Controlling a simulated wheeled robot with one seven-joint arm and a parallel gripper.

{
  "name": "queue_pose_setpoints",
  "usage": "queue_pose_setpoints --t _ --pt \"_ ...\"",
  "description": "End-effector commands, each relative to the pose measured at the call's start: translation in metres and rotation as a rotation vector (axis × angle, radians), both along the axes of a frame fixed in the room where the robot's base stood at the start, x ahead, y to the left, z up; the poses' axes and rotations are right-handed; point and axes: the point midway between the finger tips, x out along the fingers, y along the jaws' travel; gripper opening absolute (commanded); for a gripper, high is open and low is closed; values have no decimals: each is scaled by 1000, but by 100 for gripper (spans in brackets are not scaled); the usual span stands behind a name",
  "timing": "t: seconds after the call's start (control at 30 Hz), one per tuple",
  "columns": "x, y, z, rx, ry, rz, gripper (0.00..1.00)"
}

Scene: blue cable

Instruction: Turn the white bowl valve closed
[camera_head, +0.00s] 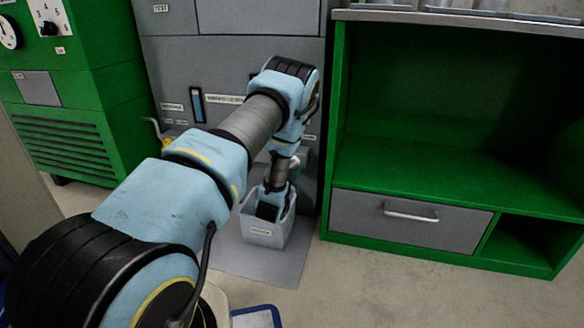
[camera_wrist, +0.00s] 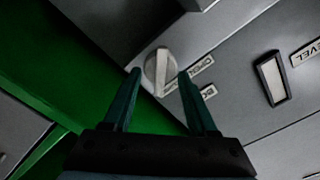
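A round pale knob (camera_wrist: 160,66) with a raised bar across it sits on the grey panel in the wrist view. I take it to be the white bowl valve. A label reading OPEN (camera_wrist: 200,65) lies to its right, with a second, partly hidden label (camera_wrist: 208,92) below that. The bar runs roughly up and down in the picture. My gripper (camera_wrist: 160,72) is open, its two dark green fingers on either side of the knob. I cannot tell whether they touch it. In the head view my arm hides the knob and most of the gripper.
The grey machine front (camera_head: 225,60) stands between a green cabinet (camera_head: 75,90) and a green shelf unit (camera_head: 445,165) with a grey drawer (camera_head: 410,218). A grey labelled bin (camera_head: 264,233) stands below my arm's end. Floor at the right front is clear.

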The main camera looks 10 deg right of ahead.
Motion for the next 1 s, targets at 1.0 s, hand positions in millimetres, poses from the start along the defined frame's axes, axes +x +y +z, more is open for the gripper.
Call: queue_pose_setpoints --t 1.0 --pt "-81 43 1 1 4 -1 80"
